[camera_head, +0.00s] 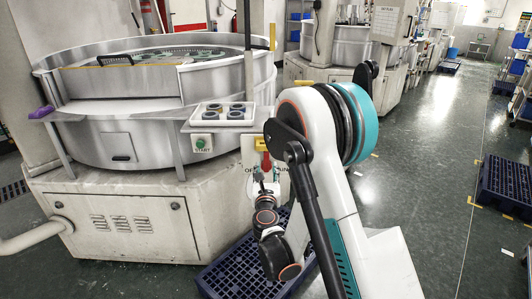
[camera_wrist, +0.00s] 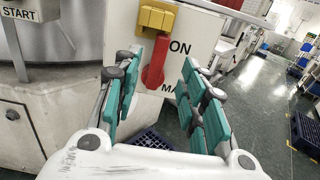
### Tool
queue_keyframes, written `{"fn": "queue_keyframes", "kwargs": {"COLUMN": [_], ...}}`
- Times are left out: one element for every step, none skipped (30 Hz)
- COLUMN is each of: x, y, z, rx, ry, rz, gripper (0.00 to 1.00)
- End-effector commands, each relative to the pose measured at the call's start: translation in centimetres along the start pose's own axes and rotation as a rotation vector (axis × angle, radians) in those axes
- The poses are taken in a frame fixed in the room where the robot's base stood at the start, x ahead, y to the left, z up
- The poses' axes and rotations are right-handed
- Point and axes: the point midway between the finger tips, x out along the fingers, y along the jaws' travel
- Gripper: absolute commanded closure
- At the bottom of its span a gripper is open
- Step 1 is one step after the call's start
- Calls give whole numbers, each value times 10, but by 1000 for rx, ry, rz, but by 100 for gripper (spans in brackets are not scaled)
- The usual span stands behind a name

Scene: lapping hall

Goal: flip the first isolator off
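The isolator has a red handle (camera_wrist: 157,62) below a yellow block (camera_wrist: 156,18) on a white panel (camera_wrist: 195,40). The handle hangs nearly upright, its lower end slightly left. "ON" shows right of it; part of "MAIN" shows below. In the head view the red handle (camera_head: 266,161) and yellow block (camera_head: 263,143) are small, with "OFF" at left, partly hidden by my arm. My gripper (camera_wrist: 162,62) is open, its teal-padded fingers apart on either side of the handle, with nothing held. In the head view my gripper (camera_head: 264,181) is just below the handle; contact cannot be told.
A START button box (camera_head: 201,143) and a tray with dark rings (camera_head: 223,113) are left of the panel on the round steel machine (camera_head: 130,140). A blue crate (camera_head: 228,272) lies on the floor below. The aisle at right (camera_head: 420,160) is mostly clear.

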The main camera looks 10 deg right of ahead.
Motion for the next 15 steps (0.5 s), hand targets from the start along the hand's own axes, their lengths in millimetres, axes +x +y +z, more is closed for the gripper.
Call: {"fn": "queue_keyframes", "kwargs": {"x": [7, 10, 15, 21, 27, 35, 41, 47, 54, 59, 64, 70, 75, 78, 83], "y": [-1, -1, -1, -1, 0, -1, -1, -1, -1, -1, -1, 0, 0, 0, 0], "z": [5, 4, 4, 2, 0, -2, -2, -2, -3, -3, -3, -2, -2, -2, -2], "rx": [0, 1, 1, 1, 1, 1, 1, 1, 1, 1, 1, 1, 2, 2, 2], "ry": [0, 0, 0, 0, 0, 0, 0, 0, 0, 0, 0, 0, 0, 0, 0], "rz": [-1, -1, -1, -1, 0, -1, -2, -2, -2, -1, -1, 0, 0, 0, 0], "gripper": [62, 62, 62, 62, 62, 62, 62, 62, 62, 62, 62, 62, 62, 62, 62]}}
